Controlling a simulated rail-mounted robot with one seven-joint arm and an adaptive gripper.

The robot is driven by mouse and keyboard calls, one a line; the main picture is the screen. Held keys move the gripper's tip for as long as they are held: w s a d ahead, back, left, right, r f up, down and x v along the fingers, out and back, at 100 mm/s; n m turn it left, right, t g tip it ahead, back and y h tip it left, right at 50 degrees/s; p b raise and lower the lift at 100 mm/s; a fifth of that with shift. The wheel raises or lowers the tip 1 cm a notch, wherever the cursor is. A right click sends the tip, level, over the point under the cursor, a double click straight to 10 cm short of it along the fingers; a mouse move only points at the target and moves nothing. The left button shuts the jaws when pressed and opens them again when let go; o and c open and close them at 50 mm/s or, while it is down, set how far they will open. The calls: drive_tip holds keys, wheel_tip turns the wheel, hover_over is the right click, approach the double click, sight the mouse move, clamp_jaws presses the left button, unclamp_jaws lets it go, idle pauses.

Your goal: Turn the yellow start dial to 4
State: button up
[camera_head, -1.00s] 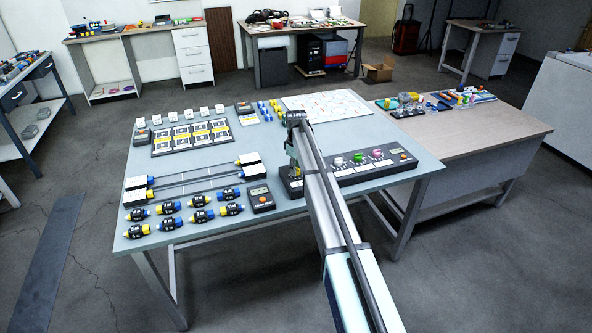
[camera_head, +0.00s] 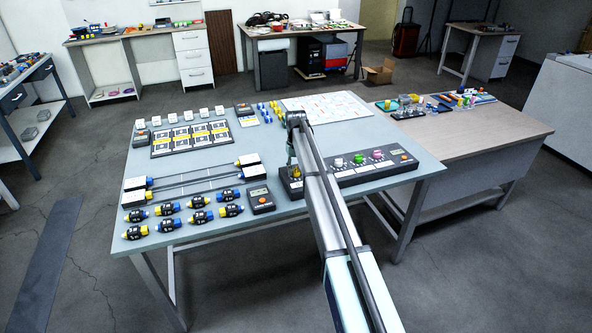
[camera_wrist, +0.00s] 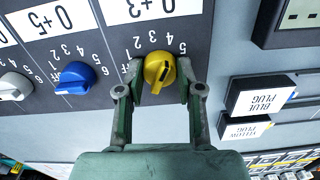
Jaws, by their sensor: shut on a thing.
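The yellow start dial (camera_wrist: 160,70) sits on a dark grey panel face in the wrist view, under a white label reading "0+3" upside down. Numbers are printed in an arc above it, with 4 and 5 at the upper right. A dark line runs across the dial, its upper end leaning slightly right, towards about 4; I cannot tell which end is the pointer. My gripper (camera_wrist: 158,88) has one finger on each side of the dial and is shut on it. In the head view the arm partly hides the panel (camera_head: 350,173) and my gripper (camera_head: 291,168).
A blue dial (camera_wrist: 75,77) and a grey dial (camera_wrist: 15,86) sit to the left on the same panel. Black boxes labelled blue plug (camera_wrist: 258,95) and yellow plug (camera_wrist: 245,127) lie to the right. In the head view, several connectors (camera_head: 168,224) lie left of the arm.

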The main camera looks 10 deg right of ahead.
sight(296, 169)
drive_tip(key=shift+s+f+m, duration=0.1)
drive_tip(key=shift+m, duration=0.2)
drive_tip(key=o, duration=1.2)
drive_tip(key=shift+c, duration=0.2)
wheel_tip(296, 169, up, 12)
